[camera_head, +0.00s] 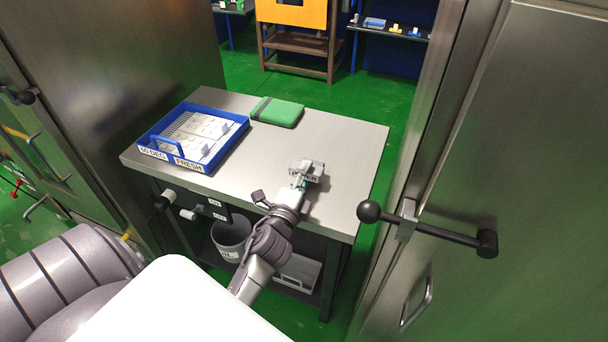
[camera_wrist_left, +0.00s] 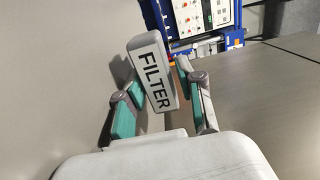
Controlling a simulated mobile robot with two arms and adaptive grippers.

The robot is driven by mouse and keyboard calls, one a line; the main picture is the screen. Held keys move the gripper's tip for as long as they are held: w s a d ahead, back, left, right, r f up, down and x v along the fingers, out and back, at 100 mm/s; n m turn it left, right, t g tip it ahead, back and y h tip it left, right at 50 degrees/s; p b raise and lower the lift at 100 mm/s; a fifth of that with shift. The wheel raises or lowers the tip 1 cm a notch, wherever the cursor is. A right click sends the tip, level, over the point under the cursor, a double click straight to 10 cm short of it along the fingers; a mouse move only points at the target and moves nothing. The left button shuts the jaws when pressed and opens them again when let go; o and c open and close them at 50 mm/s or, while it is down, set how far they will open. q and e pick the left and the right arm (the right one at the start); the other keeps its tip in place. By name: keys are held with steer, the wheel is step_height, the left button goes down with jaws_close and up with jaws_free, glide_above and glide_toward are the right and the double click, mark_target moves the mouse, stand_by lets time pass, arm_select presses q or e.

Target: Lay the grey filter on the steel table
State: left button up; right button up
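The grey filter (camera_head: 312,170) is a small block above the right part of the steel table (camera_head: 345,150) in the head view. In the left wrist view the filter (camera_wrist_left: 152,72) shows its white FILTER label and looks tilted between the fingers. My left gripper (camera_head: 299,183) is shut on it, with a teal-padded finger on each side in the left wrist view (camera_wrist_left: 157,88). I cannot tell whether the filter touches the table top. My right gripper is not in view.
A grey bin (camera_head: 231,236) sits below the table. A steel door with a black handle (camera_head: 430,228) is close at the right. The table's middle is bare.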

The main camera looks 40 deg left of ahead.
arm_select(q)
steer(key=shift+o, duration=1.3)
steer(key=shift+f, duration=0.3)
steer(key=shift+s+f, duration=0.1)
steer(key=shift+f, duration=0.1)
steer(key=shift+s+d, duration=0.15)
steer(key=shift+s, duration=0.2)
steer(key=v, duration=0.7)
steer(key=shift+s, duration=0.15)
steer(key=shift+r, duration=0.45)
